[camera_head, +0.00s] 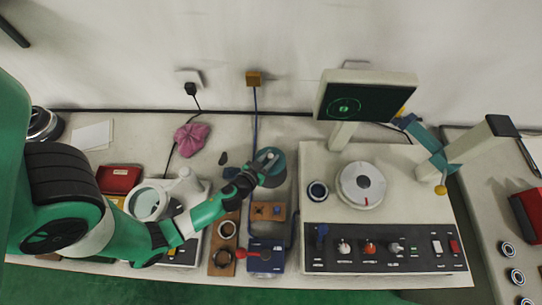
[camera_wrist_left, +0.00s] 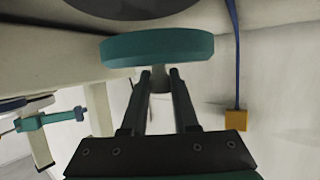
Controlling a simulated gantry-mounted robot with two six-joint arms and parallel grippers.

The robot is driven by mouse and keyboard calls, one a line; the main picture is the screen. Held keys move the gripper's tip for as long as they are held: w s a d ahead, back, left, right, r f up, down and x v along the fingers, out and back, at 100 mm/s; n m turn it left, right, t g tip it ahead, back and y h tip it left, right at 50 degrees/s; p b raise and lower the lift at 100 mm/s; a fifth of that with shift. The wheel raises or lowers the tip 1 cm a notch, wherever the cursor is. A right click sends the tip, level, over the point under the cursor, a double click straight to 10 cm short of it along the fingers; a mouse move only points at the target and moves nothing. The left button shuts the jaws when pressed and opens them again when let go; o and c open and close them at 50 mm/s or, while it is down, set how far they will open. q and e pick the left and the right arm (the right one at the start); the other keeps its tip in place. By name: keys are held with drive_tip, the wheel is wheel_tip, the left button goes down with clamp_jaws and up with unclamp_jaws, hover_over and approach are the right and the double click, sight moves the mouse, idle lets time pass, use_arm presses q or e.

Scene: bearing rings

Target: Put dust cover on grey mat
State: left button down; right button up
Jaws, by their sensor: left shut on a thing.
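My left gripper (camera_head: 257,171) is shut on the grey knob of the teal round dust cover (camera_head: 269,155). In the left wrist view the fingertips (camera_wrist_left: 160,74) close on the knob, and the cover (camera_wrist_left: 157,47) is a flat disc just beyond them. A dark round disc (camera_wrist_left: 140,6), probably the grey mat, is cut off by the top edge of that view, past the cover. Whether cover and mat touch cannot be told. My right gripper is not in view.
A large bench instrument (camera_head: 318,222) with a dial (camera_head: 361,186) and a screen (camera_head: 366,97) stands to the right. Wooden blocks with rings (camera_head: 222,243) and a blue box (camera_head: 265,256) lie in front. A pink cloth (camera_head: 191,138) lies left. A blue cable runs behind.

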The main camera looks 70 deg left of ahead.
sight(270, 159)
use_arm(q)
drive_tip(key=f+b, duration=0.1)
drive_tip(key=f, duration=0.1)
drive_tip(key=a+f+b, duration=0.1)
drive_tip(key=f+b, duration=0.1)
drive_tip(key=shift+w, duration=0.2)
drive_tip(key=shift+s+d, duration=0.1)
drive_tip(key=shift+d, duration=0.2)
drive_tip(key=shift+a+r, duration=0.1)
drive_tip(key=shift+f, duration=0.3)
drive_tip(key=c, duration=0.7)
unclamp_jaws()
drive_tip(key=shift+r, duration=0.1)
